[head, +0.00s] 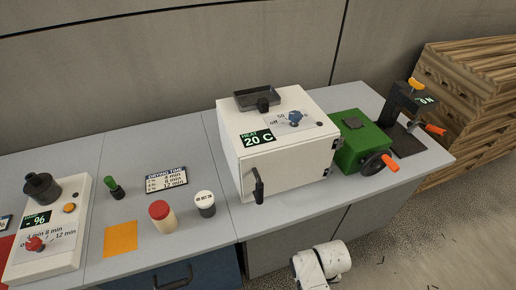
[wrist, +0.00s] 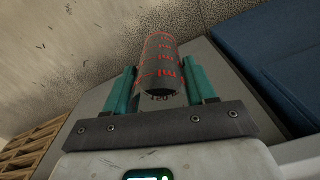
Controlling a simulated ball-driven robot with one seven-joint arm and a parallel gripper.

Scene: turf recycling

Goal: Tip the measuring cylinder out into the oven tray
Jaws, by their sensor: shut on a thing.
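The measuring cylinder (wrist: 162,58) is dark with red graduation marks. In the wrist view it sits between the two teal fingers of my gripper (wrist: 158,76), which is shut on it. Its near end shows a dark rim with a few small light bits; its contents and tilt cannot be told. The oven tray (head: 258,98) is a small dark shallow tray with a handle block, lying on top of the white oven (head: 270,172). The inside I see of the tray looks empty. My gripper and the cylinder do not show in the head view, where only part of my white arm appears at the bottom.
The oven door is shut; its display reads 20 C. A green machine (head: 360,145) with a handwheel and a black press (head: 405,110) stand right. Left are a red-capped jar (head: 162,214), a white-lidded jar (head: 204,203), an orange mat (head: 121,239) and a dial device (head: 48,235).

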